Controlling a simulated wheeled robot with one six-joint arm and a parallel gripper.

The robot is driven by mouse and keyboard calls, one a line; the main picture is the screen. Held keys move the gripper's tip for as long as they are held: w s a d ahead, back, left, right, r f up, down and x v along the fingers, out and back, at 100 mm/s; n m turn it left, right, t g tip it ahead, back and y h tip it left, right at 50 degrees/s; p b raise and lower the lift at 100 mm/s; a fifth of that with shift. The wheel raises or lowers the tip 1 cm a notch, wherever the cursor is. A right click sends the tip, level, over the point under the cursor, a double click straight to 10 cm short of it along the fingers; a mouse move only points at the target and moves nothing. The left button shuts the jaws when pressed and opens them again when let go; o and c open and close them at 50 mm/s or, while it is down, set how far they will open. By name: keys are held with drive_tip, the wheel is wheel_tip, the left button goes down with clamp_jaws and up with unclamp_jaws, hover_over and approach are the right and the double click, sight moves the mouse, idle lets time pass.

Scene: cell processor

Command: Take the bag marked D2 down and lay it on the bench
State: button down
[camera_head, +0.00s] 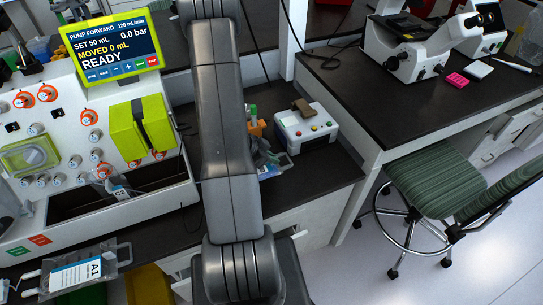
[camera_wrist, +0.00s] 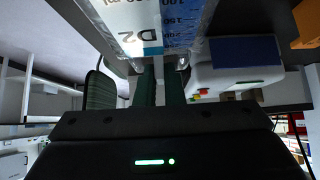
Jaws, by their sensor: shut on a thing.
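The bag marked D2 (camera_wrist: 140,38) fills the top middle of the wrist view, clear with a white and blue label and printed volume marks. My gripper (camera_wrist: 160,72) is shut on its edge, with two dark green fingers meeting it.
The pump machine (camera_head: 30,110) stands at left, with a bag marked C2 (camera_head: 120,190) at its front. A bag marked A1 (camera_head: 80,272) is at the lower left. A white box with coloured buttons (camera_head: 306,131) stands right of my arm. A green stool (camera_head: 440,185) is at right.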

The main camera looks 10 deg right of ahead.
sight(272, 166)
wheel_tip(272, 166, down, 4)
drive_tip(key=b, duration=0.4)
drive_tip(key=shift+f, duration=1)
drive_tip(key=c, duration=1.5)
unclamp_jaws()
drive_tip(key=shift+o, duration=0.2)
drive_tip(key=v, duration=1.4)
drive_tip(key=shift+f, duration=0.1)
